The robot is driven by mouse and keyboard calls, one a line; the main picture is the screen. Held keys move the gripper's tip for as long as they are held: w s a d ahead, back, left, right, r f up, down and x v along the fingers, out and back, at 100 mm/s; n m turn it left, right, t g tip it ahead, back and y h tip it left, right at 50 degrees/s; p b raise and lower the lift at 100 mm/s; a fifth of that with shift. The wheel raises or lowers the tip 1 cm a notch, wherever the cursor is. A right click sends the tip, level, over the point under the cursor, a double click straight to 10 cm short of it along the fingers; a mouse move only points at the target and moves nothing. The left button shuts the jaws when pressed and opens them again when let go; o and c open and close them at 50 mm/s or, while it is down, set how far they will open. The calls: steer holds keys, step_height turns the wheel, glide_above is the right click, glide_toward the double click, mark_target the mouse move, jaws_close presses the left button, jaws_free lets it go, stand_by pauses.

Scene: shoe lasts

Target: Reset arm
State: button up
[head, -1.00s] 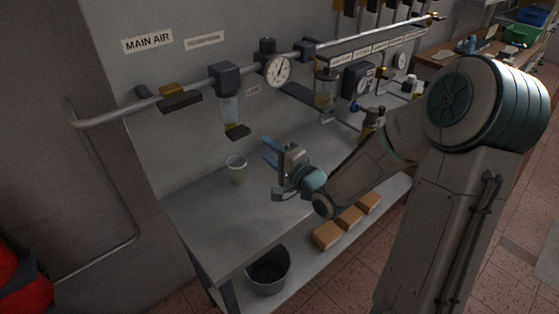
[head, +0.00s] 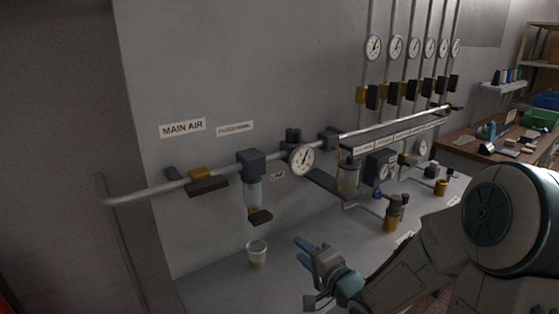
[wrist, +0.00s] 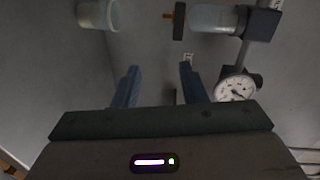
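My gripper (head: 304,250) is above the grey bench, to the right of a small translucent cup (head: 257,254). In the wrist view its two blue fingers (wrist: 159,88) stand apart with nothing between them. The cup also shows in the wrist view (wrist: 98,14) at the top left, clear of the fingers. My arm reaches in from the right of the head view, bent at the elbow.
An air pipe (head: 140,196) runs along the wall above the bench (head: 215,290). It carries a filter bowl (head: 252,192), a round gauge (head: 301,159) and a yellow-and-black valve (head: 204,181). Several regulators stand at the right. A cluttered wooden table (head: 470,150) lies beyond.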

steer(key=s+d+n+g+h, duration=0.5)
steer(key=s+d+n+h, duration=0.1)
steer(key=d+h, duration=0.3)
steer(key=s+r+n+g, duration=0.1)
steer(key=s+n+g, duration=0.1)
steer(key=s, duration=0.6)
steer(key=s+a+r+n+g, duration=0.1)
steer(key=s+g, duration=0.3)
steer(key=s, duration=0.4)
steer(key=shift+s+a+r+n, duration=0.35)
steer(key=shift+r+n, duration=0.25)
steer(key=shift+n, duration=0.2)
